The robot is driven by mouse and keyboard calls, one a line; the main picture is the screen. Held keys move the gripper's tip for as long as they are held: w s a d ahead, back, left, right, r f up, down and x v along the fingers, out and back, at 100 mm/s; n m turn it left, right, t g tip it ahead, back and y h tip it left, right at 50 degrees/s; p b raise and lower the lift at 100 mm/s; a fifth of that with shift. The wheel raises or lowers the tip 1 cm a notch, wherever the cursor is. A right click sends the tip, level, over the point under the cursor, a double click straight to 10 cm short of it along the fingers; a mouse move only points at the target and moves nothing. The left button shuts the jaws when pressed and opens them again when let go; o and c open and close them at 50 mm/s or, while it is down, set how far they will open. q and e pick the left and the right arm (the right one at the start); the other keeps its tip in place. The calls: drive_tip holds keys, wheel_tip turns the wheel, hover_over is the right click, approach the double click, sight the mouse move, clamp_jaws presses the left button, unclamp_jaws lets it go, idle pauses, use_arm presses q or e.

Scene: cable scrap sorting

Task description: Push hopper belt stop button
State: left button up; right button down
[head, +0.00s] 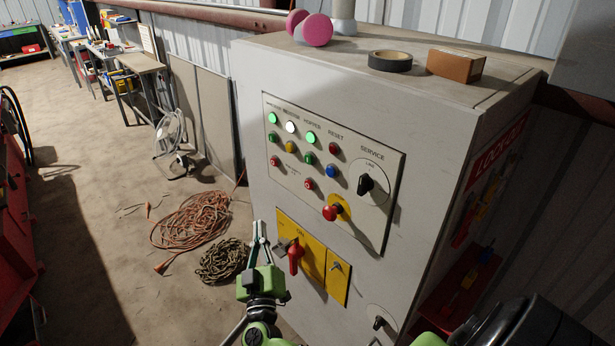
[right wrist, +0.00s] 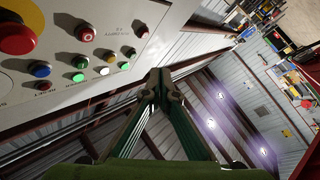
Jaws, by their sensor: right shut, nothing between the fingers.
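The control panel (head: 378,225) is on the front of a grey cabinet. In the HOPPER column, a lit green lamp (head: 311,137) stands above a green button (head: 309,158) and a red stop button (head: 309,184). The red stop button also shows at upper left in the right wrist view (right wrist: 86,33). My right gripper (head: 258,224) is shut and empty, left of the yellow switch plate and below and left of the button in the head view. Its closed fingertips (right wrist: 165,82) appear apart from the panel in the wrist view. My left gripper is out of view.
A red emergency stop (head: 331,213) and a black service switch (head: 366,184) are near the hopper buttons. A red rotary handle (head: 295,256) sticks out below. Orange cable (head: 190,225) and a coiled chain (head: 223,261) lie on the floor at left.

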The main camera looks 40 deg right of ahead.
sight(309, 184)
drive_tip(key=s+d+r+m+g+h, duration=0.1)
drive_tip(key=d+r+m+g+h, duration=0.1)
drive_tip(key=r, duration=0.4)
drive_tip(key=shift+d+r+m+h+p, duration=0.25)
drive_tip(key=shift+d+h+p, duration=0.2)
drive_tip(key=shift+h, duration=0.25)
drive_tip(key=shift+d, duration=0.1)
drive_tip(key=d+b, duration=0.1)
drive_tip(key=d, duration=0.7)
drive_tip(key=shift+w+d, duration=0.35)
drive_tip(key=shift+f, duration=0.1)
